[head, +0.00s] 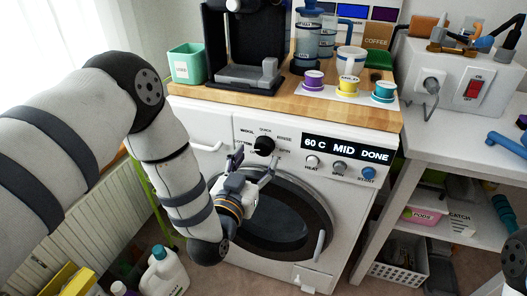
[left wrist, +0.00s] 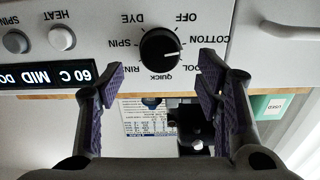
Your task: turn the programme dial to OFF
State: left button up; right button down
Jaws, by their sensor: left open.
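The programme dial (head: 264,145) is a round black knob on the white washer's front panel. In the left wrist view the dial (left wrist: 160,47) appears upside down, ringed by OFF, DYE, SPIN, QUICK, COTTON and partly hidden labels. Its white mark points right in that view, between COTTON and the label ending in OOL, away from OFF. My left gripper (head: 252,164) is open and empty in front of the panel, just below the dial. In the left wrist view its purple-padded fingers (left wrist: 162,82) are spread wide, apart from the dial. My right gripper is not in view.
The display (head: 346,149) reads 60 C MID DONE. The HEAT knob (head: 312,161) and two more knobs sit below it. The wooden worktop (head: 230,97) above carries a coffee machine (head: 243,50) and several coloured-lidded pots. A detergent bottle (head: 163,272) stands on the floor.

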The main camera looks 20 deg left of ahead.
aim_at(261, 150)
pick_arm(q)
jog(key=w, duration=0.4)
jog(key=shift+w, duration=0.25)
jog(key=c, duration=1.2)
jog(key=shift+o, duration=0.2)
jog(key=shift+n, duration=0.4)
jog(key=n, duration=0.3)
jog(key=shift+n, duration=0.3)
jog(key=shift+f+n+p, duration=0.1)
jog(key=shift+n+p, duration=0.3)
jog(key=shift+n, duration=1.3)
